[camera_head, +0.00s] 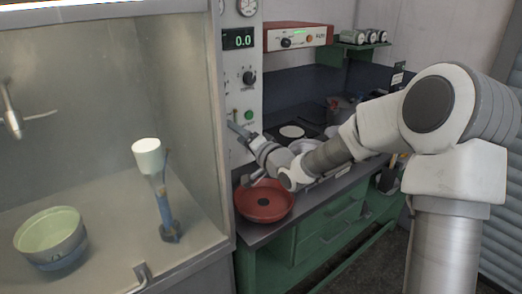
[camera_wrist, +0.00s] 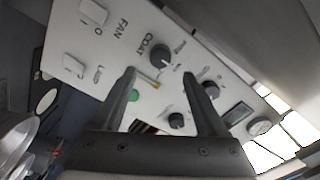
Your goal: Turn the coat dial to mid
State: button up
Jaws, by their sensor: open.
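The coat dial (camera_wrist: 161,58) is a dark round knob on a pale panel (camera_wrist: 120,55) in the wrist view, beside the printed word COAT. Small marks lie around it, too small to read surely, and I cannot tell where its pointer stands. My gripper (camera_wrist: 159,74) is open, its two dark fingers apart and nothing between them. In the picture the dial lies just past the fingertips, between their lines; I see no contact. In the head view my gripper (camera_head: 240,130) is near the panel's lower part, and I cannot make out the coat dial there.
More dark knobs (camera_wrist: 210,88), a green button (camera_wrist: 133,95) and switches labelled FAN and LAMP sit around the dial. In the head view, the hood's wall (camera_head: 200,110) stands close left of the panel. A red pan (camera_head: 264,201) lies on the counter below my gripper.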

jog(key=v, duration=1.1)
jog(key=shift+d, duration=0.15)
